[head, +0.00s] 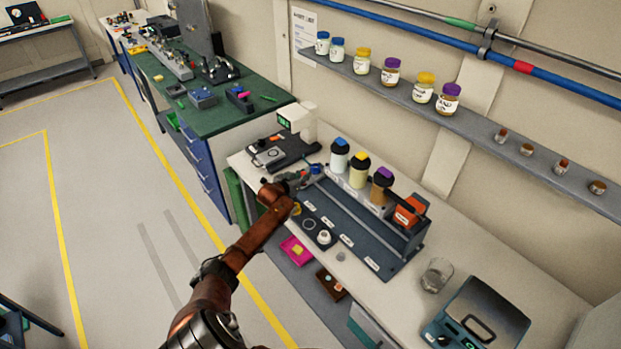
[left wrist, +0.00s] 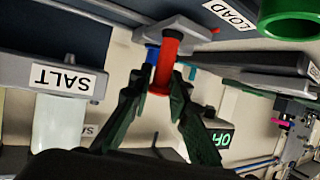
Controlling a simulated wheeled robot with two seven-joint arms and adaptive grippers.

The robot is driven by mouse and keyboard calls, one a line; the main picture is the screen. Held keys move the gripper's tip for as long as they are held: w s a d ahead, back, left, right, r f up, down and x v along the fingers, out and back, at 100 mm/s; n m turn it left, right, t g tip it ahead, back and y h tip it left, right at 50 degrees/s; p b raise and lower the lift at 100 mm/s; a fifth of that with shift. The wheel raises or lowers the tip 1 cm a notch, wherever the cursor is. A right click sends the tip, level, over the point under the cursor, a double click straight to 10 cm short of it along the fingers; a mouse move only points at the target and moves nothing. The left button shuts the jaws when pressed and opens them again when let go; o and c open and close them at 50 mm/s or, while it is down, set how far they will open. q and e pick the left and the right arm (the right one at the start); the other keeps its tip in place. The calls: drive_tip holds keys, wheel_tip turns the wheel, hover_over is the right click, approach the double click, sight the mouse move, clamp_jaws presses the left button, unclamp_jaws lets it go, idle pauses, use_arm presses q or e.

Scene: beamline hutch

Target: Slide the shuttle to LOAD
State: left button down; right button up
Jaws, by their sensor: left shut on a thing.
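My left gripper (head: 297,180) is at the left end of the dark dispensing station (head: 345,232) in the head view. In the left wrist view the two fingers of my left gripper (left wrist: 160,92) are closed on an upright red handle (left wrist: 166,60). The handle stands on a grey piece (left wrist: 182,32), which looks like part of the shuttle; most of the shuttle is hidden or out of view. A LOAD label (left wrist: 230,14) is close to the handle, and a SALT label (left wrist: 62,80) is farther left. My right gripper is not in view.
Bottles with blue (head: 340,155), yellow (head: 358,170) and purple (head: 381,186) caps stand in a row along the station's back. A glass beaker (head: 437,274) and a blue-grey device (head: 478,318) are to the right. A shelf of jars (head: 440,100) hangs above.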

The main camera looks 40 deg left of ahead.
use_arm(q)
drive_tip(key=shift+a+r, duration=0.2)
drive_tip(key=shift+a, duration=0.1)
drive_tip(key=c, duration=2.2)
unclamp_jaws()
drive_tip(key=shift+c, duration=0.2)
drive_tip(key=o, duration=0.3)
drive_tip(key=shift+a+f, duration=0.1)
drive_tip(key=shift+f, duration=0.1)
drive_tip(key=shift+s+d, duration=0.1)
drive_tip(key=shift+d, duration=0.1)
drive_tip(key=v, duration=1.1)
drive_tip(key=shift+s, duration=0.4)
drive_tip(key=shift+r, duration=0.15)
